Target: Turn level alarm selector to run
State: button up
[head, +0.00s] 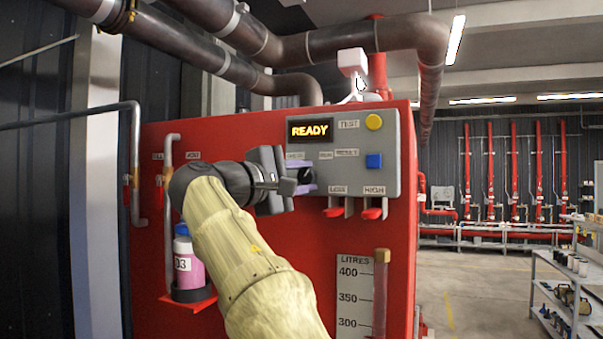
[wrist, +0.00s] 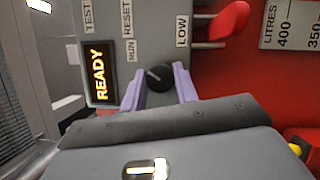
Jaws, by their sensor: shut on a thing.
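The level alarm selector is a round black knob (wrist: 157,76) on the grey control panel (head: 388,135), with a short pale pointer mark. In the wrist view, which is turned on its side, the mark points left and slightly up; the RUN label (wrist: 132,51) is up and left of the knob. My gripper (wrist: 160,86) has its lavender fingers on either side of the knob and is shut on it. In the head view my gripper (head: 303,176) hides most of the knob and the panel's left part. The display (head: 310,129) reads READY.
A yellow button (head: 374,122) and a blue button (head: 374,161) sit right of the selector. Two red levers (head: 336,212) (head: 372,213) hang below the panel, under LOW and HIGH labels. A pink-filled bottle (head: 188,258) stands left of my arm.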

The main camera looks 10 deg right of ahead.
jog(key=shift+m+y, duration=0.3)
jog(key=shift+m, duration=0.3)
jog(key=o, duration=1)
jog(key=b+v, duration=0.1)
jog(key=v, duration=1.6)
jog(key=shift+a+r, duration=0.15)
jog(key=shift+a, duration=0.1)
jog(key=shift+w, duration=0.15)
